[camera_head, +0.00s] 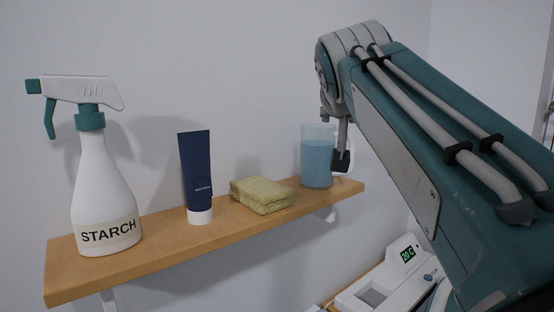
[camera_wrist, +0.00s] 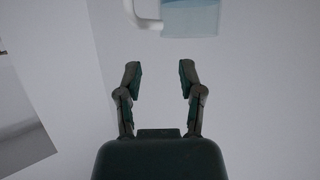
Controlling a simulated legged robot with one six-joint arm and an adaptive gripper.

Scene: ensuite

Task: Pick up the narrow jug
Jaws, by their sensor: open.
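The narrow jug (camera_head: 316,160) is a clear blue-tinted vessel that stands upright near the right end of the wooden shelf. A white handle is on its right side, partly hidden by my gripper in the head view. In the wrist view the jug (camera_wrist: 192,20) and its white handle (camera_wrist: 145,14) show at the top edge, cut off by the frame. My gripper (camera_wrist: 160,75) is open, with nothing between its fingers, and the jug lies beyond the fingertips. In the head view one finger of my gripper (camera_head: 342,158) overlaps the jug; contact cannot be told.
The wooden shelf (camera_head: 160,258) also holds a white starch spray bottle (camera_head: 103,190), a dark blue tube (camera_head: 196,170) and a folded yellow-green cloth (camera_head: 262,194). A white appliance with a green display (camera_head: 390,277) stands below right. A plain wall is close behind the shelf.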

